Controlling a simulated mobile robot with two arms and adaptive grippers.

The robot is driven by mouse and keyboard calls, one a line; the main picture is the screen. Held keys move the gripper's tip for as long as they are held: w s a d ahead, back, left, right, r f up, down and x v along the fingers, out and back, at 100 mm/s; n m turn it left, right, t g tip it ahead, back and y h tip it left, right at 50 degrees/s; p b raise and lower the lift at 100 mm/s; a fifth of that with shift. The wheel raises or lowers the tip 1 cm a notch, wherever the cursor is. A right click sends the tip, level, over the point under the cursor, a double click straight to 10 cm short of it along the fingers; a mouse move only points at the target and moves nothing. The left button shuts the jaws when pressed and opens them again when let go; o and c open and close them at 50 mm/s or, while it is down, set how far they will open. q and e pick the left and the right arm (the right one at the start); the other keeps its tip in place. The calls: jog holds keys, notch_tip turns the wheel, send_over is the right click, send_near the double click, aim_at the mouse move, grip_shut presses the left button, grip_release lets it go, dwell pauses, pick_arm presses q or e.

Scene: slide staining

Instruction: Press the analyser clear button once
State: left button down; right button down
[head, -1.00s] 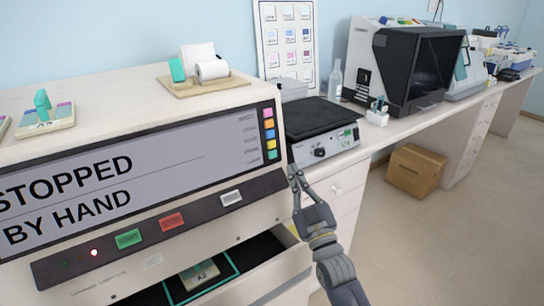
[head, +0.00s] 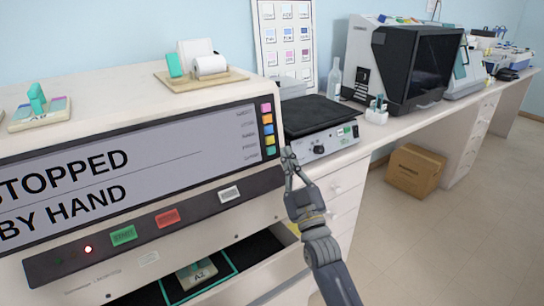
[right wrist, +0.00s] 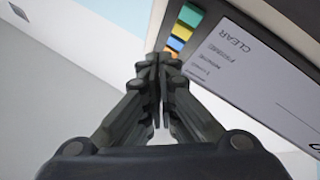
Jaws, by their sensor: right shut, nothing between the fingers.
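The analyser (head: 140,262) fills the left of the head view; its screen (head: 100,190) reads STOPPED BY HAND. A column of coloured keys stands at the screen's right edge, with a green key (head: 271,151) at the bottom. In the right wrist view a CLEAR label (right wrist: 231,43) shows on the screen, roughly in line with the green key (right wrist: 190,15). My right gripper (head: 288,153) is shut and empty, its tips just right of the green key, near the panel's edge; contact cannot be told. My left gripper is out of view.
Below the screen are a green button (head: 123,236), a red button (head: 168,217) and a pale button (head: 229,194). An open drawer (head: 275,262) juts out underneath. A black-topped device (head: 318,118) stands on the bench to the right.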

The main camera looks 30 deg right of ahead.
aim_at(271, 150)
jog(key=shift+w+a+f+b, duration=0.15)
jog(key=shift+w+b, duration=0.1)
jog(key=shift+w, duration=0.45)
jog(key=shift+w+d+f+b, duration=0.1)
jog(key=shift+w+b, duration=0.1)
jog(key=shift+w, duration=0.5)
jog(key=shift+w+a+f+b, duration=0.15)
jog(key=shift+w+b, duration=0.1)
jog(key=shift+w, duration=0.45)
jog(key=shift+w+f, duration=0.1)
jog(key=shift+w, duration=0.3)
jog(key=shift+w, duration=0.3)
dwell(0.5)
jog(key=shift+s, duration=0.1)
jog(key=shift+s+p, duration=0.3)
jog(key=shift+s, duration=0.35)
